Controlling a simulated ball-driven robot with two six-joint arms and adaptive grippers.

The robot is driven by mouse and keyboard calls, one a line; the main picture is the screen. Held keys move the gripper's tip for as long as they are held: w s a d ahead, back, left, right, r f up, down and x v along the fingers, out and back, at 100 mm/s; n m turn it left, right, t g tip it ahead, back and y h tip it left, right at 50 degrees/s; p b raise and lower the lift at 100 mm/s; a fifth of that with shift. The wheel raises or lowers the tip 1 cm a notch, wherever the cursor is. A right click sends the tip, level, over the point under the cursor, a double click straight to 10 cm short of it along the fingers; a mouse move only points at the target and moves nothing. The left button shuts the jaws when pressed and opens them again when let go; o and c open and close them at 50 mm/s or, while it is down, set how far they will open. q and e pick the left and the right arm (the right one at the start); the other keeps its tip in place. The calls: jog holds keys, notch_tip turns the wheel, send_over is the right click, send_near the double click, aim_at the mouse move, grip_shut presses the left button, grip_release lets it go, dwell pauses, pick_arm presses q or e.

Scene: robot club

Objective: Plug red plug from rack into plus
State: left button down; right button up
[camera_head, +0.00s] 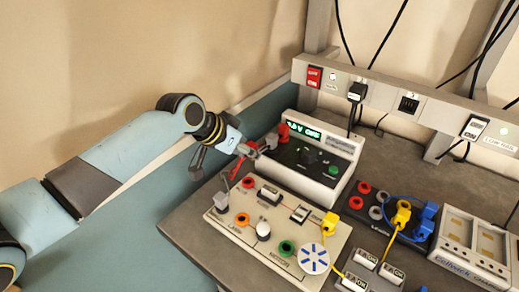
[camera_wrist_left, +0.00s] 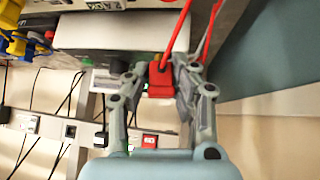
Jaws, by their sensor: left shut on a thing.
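My left gripper (camera_head: 262,148) is shut on a red plug, seen between its fingertips in the left wrist view (camera_wrist_left: 159,82). A red cable (camera_wrist_left: 179,32) runs from the plug. In the head view the gripper is at the left end of a power supply (camera_head: 318,160) with a green-lit display that seems to read OFF. A red part (camera_head: 283,131) stands at that end, just beyond the fingertips. I cannot tell whether it is a socket or part of the plug, and the plus socket is not clearly visible. My right gripper is not in view.
A light panel (camera_head: 255,258) with sockets, switches and a fan disc (camera_head: 313,259) is in front of the supply. To the right, a dark block (camera_head: 376,229) holds yellow and blue plugs. A switch rail (camera_head: 385,99) runs behind the table.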

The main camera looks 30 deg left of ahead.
pick_arm(q)
jog(key=shift+s+f, duration=0.55)
jog(key=shift+s, duration=0.1)
jog(key=shift+a, duration=0.15)
jog(key=shift+f+b, duration=0.9)
jog(key=shift+f, duration=0.05)
notch_tip(320, 180, down, 2)
jog(key=shift+f+b, duration=0.25)
jog(key=shift+b, duration=0.95)
jog(key=shift+f+b, duration=0.6)
jog(key=shift+s+f, duration=0.15)
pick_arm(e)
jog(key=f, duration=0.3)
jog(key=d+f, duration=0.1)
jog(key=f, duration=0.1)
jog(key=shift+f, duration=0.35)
